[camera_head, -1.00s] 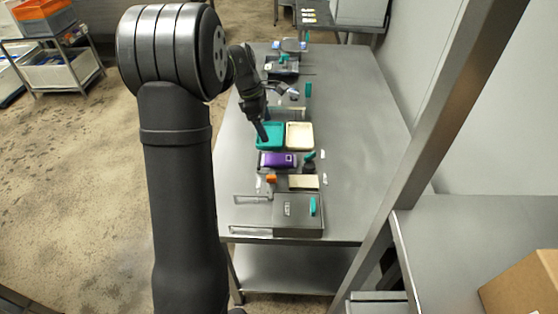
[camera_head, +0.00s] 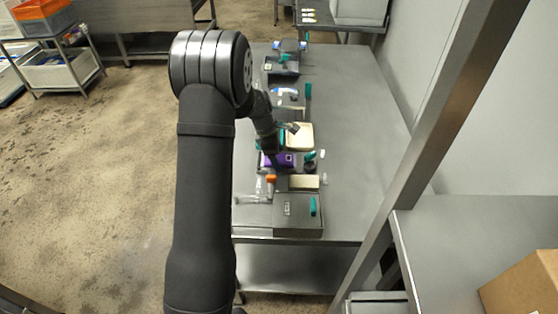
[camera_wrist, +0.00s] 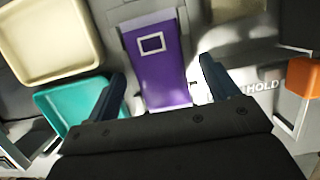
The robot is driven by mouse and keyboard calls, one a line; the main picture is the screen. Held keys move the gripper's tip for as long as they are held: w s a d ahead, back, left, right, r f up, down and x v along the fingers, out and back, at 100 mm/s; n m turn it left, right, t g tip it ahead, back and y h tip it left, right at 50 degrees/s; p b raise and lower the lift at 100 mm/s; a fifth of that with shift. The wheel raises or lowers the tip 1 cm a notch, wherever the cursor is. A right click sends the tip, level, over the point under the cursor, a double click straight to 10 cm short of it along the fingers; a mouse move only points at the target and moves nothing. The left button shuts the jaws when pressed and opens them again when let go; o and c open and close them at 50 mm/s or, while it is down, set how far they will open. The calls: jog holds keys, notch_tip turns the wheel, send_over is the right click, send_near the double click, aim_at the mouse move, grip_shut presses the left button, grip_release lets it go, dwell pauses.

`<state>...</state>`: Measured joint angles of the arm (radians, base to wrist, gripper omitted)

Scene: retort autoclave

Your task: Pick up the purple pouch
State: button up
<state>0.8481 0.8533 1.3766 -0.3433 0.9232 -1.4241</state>
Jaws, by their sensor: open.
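The purple pouch (camera_wrist: 163,62) lies flat in a grey holder, with a pale rectangular mark near one end. It shows between and beyond the two fingers of my gripper (camera_wrist: 165,88) in the wrist view. The fingers are open and apart from the pouch, one on each side in the picture. In the head view the pouch (camera_head: 285,161) is partly covered by my gripper (camera_head: 272,150), which hangs over its left end. The height of the fingertips above the pouch is hard to tell.
A teal tray (camera_wrist: 80,102) and a cream tray (camera_wrist: 50,38) stand beside the pouch. An orange block (camera_wrist: 302,76) is on the other side. A grey box (camera_head: 292,222) is nearer the front edge. The right part of the metal table (camera_head: 365,160) is clear.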

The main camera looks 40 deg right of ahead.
jog(key=shift+f, duration=0.3)
jog(key=c, duration=1.1)
jog(key=shift+r, duration=0.2)
